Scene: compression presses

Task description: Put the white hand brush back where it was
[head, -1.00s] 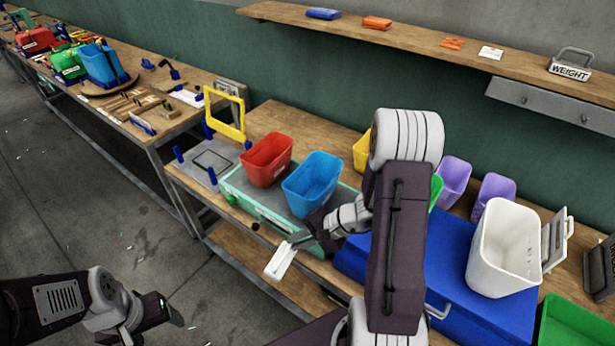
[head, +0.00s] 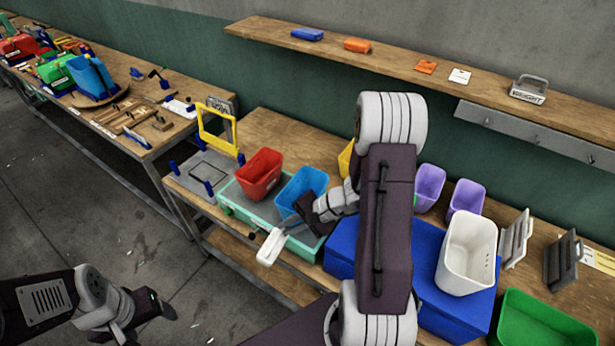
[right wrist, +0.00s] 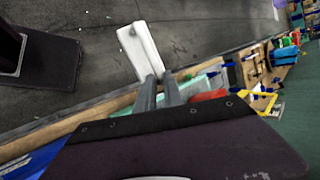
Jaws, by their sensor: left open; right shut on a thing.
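The white hand brush (head: 269,247) is held in my right gripper (head: 288,226), out past the front edge of the near table. In the right wrist view the brush (right wrist: 141,50) sticks out from the tips of the shut right gripper (right wrist: 158,80), over the grey floor. Its bristles cannot be made out. My left gripper (head: 160,306) is at the lower left over the floor, apart from everything, open and empty.
A red bin (head: 258,174) and a blue bin (head: 301,190) stand on a mint-green case (head: 232,198). A yellow frame (head: 217,125) stands behind. A blue box (head: 345,245) and white bin (head: 466,252) are to the right. A shelf (head: 400,60) runs along the wall.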

